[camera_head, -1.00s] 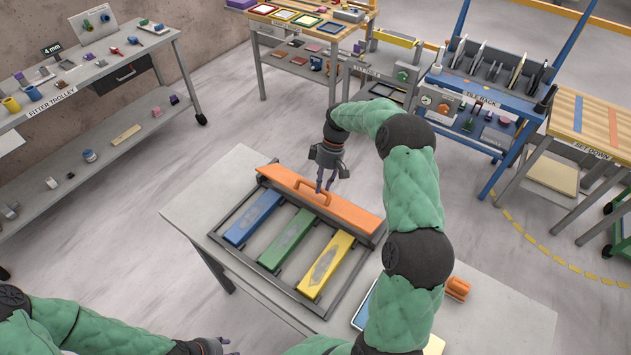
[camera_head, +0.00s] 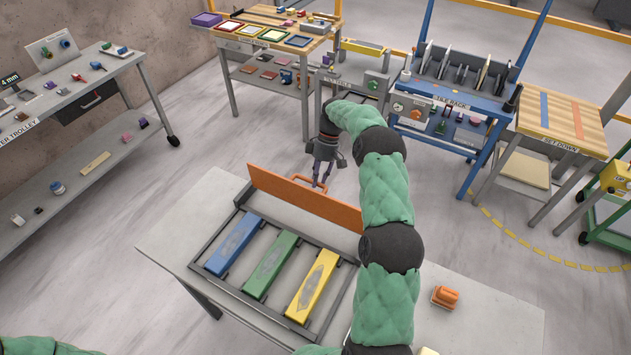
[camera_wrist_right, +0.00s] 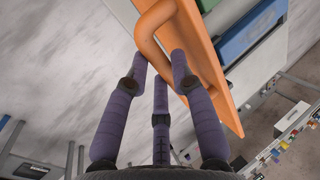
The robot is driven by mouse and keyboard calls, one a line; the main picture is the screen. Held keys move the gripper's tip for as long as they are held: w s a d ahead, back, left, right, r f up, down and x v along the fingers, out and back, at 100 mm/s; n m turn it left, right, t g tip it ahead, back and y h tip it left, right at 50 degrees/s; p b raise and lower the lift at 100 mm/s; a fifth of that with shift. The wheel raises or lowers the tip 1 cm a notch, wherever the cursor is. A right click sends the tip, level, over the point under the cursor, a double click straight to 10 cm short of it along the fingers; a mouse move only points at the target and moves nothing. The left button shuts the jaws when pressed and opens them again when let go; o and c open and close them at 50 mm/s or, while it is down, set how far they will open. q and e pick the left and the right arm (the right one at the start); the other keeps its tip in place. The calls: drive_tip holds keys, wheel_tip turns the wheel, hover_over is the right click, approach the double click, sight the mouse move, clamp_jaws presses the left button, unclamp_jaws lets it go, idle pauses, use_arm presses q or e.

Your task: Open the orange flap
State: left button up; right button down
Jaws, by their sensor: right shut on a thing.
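The orange flap (camera_head: 305,199) stands steeply tilted along the back edge of a dark frame on the grey table. Its orange handle (camera_head: 310,182) is on the far side, with only its top showing above the flap in the head view. My right gripper (camera_head: 321,184) is behind the flap, shut on the handle. In the right wrist view the purple fingers (camera_wrist_right: 160,68) close around the orange handle (camera_wrist_right: 152,32), beside the flap's face (camera_wrist_right: 205,60). My left gripper is out of view; only a bit of green left arm shows at the lower left.
Blue (camera_head: 233,245), green (camera_head: 271,264) and yellow (camera_head: 312,286) bars lie in the dark frame (camera_head: 338,312) in front of the flap. A small orange object (camera_head: 445,297) lies on the table (camera_head: 480,318) at right. The floor behind the table is clear.

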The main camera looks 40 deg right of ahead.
drive_tip(key=shift+s+f, duration=0.15)
drive_tip(key=shift+f, duration=0.8)
drive_tip(key=c, duration=1)
unclamp_jaws()
drive_tip(key=shift+c, duration=0.2)
drive_tip(key=shift+w+d+r, duration=0.15)
drive_tip(key=shift+w+r, duration=0.05)
drive_tip(key=shift+r, duration=0.05)
drive_tip(key=shift+r, duration=0.1)
drive_tip(key=v, duration=1.1)
drive_tip(key=shift+w+d+r, duration=0.2)
drive_tip(key=shift+w+d, duration=0.05)
